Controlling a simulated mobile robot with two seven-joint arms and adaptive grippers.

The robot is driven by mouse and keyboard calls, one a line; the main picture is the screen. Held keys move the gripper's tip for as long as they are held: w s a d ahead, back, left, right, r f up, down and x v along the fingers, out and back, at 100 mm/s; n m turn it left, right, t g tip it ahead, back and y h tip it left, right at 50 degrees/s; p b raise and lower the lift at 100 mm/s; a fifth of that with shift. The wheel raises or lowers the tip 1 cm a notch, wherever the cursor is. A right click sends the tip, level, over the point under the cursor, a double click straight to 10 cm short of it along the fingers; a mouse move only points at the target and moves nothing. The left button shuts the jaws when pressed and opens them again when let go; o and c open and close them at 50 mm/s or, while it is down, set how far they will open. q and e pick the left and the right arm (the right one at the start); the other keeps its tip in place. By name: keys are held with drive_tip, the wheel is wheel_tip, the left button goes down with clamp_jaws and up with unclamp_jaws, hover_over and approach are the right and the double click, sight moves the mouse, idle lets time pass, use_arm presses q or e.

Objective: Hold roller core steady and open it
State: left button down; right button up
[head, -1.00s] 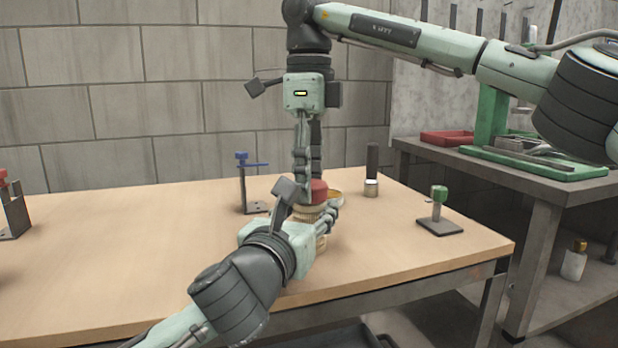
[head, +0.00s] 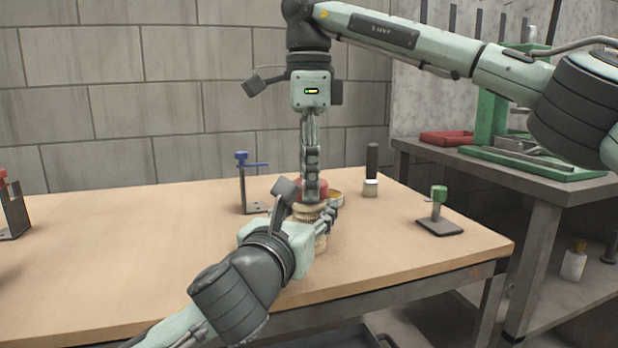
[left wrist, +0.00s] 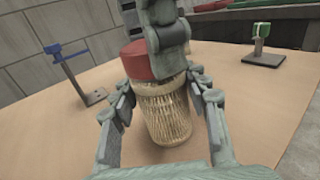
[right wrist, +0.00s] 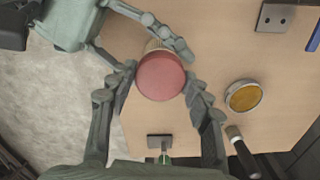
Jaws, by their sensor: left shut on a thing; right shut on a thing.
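The roller core is an upright tan mesh cylinder (left wrist: 165,110) with a red cap (right wrist: 160,75) on its top. In the head view the core (head: 320,240) is mostly hidden by my left gripper, and the red cap (head: 313,190) shows above it. My left gripper (head: 325,218) reaches in from the left and is shut around the mesh body; its fingers flank the cylinder in the left wrist view (left wrist: 162,105). My right gripper (head: 311,185) points down from above and is shut on the red cap, with a finger on each side in the right wrist view (right wrist: 162,80).
A shallow round dish with yellowish contents (right wrist: 243,96) and a dark-handled brush (head: 371,170) stand close behind the core. A blue-topped stand (head: 245,182), a green-topped stand (head: 439,212) and a red-topped stand (head: 10,205) are on the table.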

sight(303, 216)
drive_tip(key=shift+r, duration=1)
drive_tip(key=shift+r, duration=2)
use_arm(q)
drive_tip(key=c, duration=0.7)
unclamp_jaws()
drive_tip(key=shift+s, duration=0.1)
drive_tip(key=v, duration=0.7)
drive_tip(key=shift+s, duration=0.15)
